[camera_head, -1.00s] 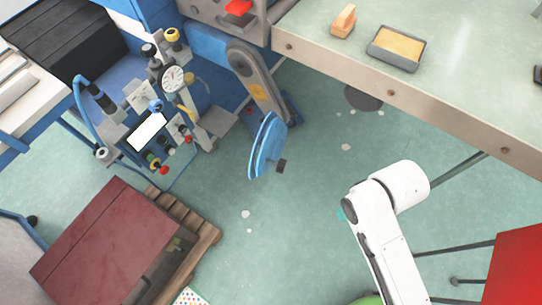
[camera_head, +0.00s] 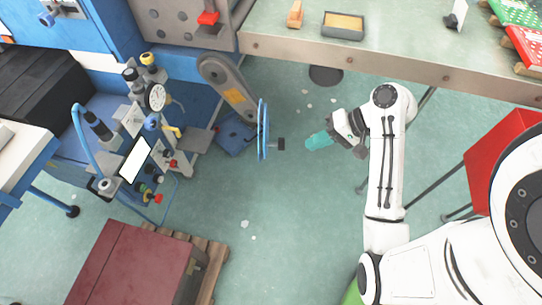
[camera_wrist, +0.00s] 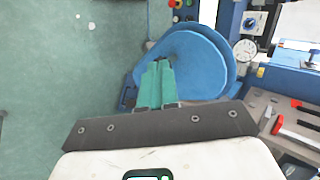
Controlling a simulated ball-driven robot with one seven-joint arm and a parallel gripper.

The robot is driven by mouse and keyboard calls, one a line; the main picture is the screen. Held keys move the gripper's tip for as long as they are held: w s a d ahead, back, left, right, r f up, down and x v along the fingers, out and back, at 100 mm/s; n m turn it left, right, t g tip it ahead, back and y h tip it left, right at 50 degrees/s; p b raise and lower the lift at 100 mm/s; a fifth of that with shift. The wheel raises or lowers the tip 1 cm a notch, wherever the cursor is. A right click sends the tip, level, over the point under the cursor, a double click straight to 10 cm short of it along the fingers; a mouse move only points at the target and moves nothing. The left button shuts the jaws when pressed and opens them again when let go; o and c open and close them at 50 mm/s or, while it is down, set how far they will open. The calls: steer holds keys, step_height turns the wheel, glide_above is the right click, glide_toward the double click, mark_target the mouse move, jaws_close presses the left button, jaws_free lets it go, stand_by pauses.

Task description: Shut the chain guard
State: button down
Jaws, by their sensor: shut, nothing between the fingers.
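What looks like the chain guard is a blue rounded plate pair (camera_head: 262,130) at the end of a grey arm-like cover with a yellow label (camera_head: 233,95). In the head view it is nearly edge-on, with a black knob (camera_head: 281,144) on its right side. In the wrist view the broad blue face (camera_wrist: 192,65) fills the middle. I cannot tell how far the guard stands open. My gripper (camera_head: 309,143), with teal fingers, is shut and empty just right of the knob, apparently apart from it.
A machine with a dial gauge (camera_head: 155,97) stands at the left. A green-topped bench (camera_head: 400,50) runs along the back, holding a yellow-filled tray (camera_head: 343,26). A maroon box (camera_head: 130,265) sits on a pallet at lower left. The floor (camera_head: 290,225) before the guard is clear.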

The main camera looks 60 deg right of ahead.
steer(key=w+a+r+x, duration=0.1)
steer(key=r+x, duration=0.1)
steer(key=x, duration=0.9)
steer(key=shift+w+f, duration=0.15)
steer(key=shift+w, duration=0.25)
steer(key=shift+a, duration=0.1)
